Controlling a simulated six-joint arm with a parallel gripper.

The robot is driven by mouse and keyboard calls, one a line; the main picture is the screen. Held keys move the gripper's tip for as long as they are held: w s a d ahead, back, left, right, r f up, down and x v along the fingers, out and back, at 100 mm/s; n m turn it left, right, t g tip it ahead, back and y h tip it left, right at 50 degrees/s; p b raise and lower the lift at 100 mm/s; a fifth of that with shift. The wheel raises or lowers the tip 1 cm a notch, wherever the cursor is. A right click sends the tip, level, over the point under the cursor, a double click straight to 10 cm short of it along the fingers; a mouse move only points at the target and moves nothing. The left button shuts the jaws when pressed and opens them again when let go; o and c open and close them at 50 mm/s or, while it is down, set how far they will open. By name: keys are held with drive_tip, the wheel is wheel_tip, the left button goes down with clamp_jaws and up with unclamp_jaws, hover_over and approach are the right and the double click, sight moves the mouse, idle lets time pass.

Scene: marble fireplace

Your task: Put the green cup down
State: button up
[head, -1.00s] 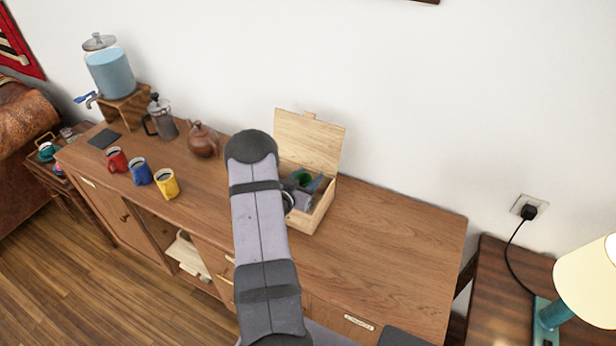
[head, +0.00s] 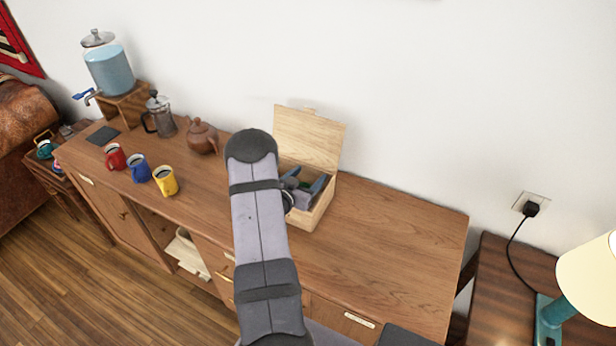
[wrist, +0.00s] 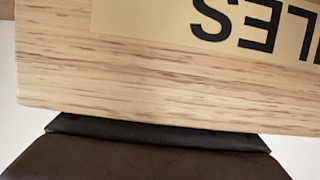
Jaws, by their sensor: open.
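A wooden box (head: 318,214) with its lid (head: 308,138) raised stands on the sideboard. A small patch of green (head: 305,183), likely the green cup, shows inside the box, mostly hidden by my gripper (head: 304,187). My gripper is over the box opening with its fingers apart, one on each side of the green patch. I cannot tell whether the fingers touch it. The wrist view shows a pale wooden surface (wrist: 150,80) with part of an upside-down label, and no cup.
Red (head: 115,157), blue (head: 139,169) and yellow (head: 166,181) mugs stand left on the sideboard (head: 390,250). A brown teapot (head: 202,138), French press (head: 160,116) and water dispenser (head: 108,70) stand behind them. The sideboard is clear right of the box.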

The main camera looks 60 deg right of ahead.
drive_tip(key=shift+r, duration=0.15)
drive_tip(key=shift+r+p, duration=0.55)
drive_tip(key=shift+p, duration=0.15)
drive_tip(key=shift+a, duration=0.35)
drive_tip(key=b+v, duration=0.3)
drive_tip(key=v, duration=0.8)
drive_tip(key=shift+w+a+r, duration=0.1)
drive_tip(key=shift+a, duration=0.1)
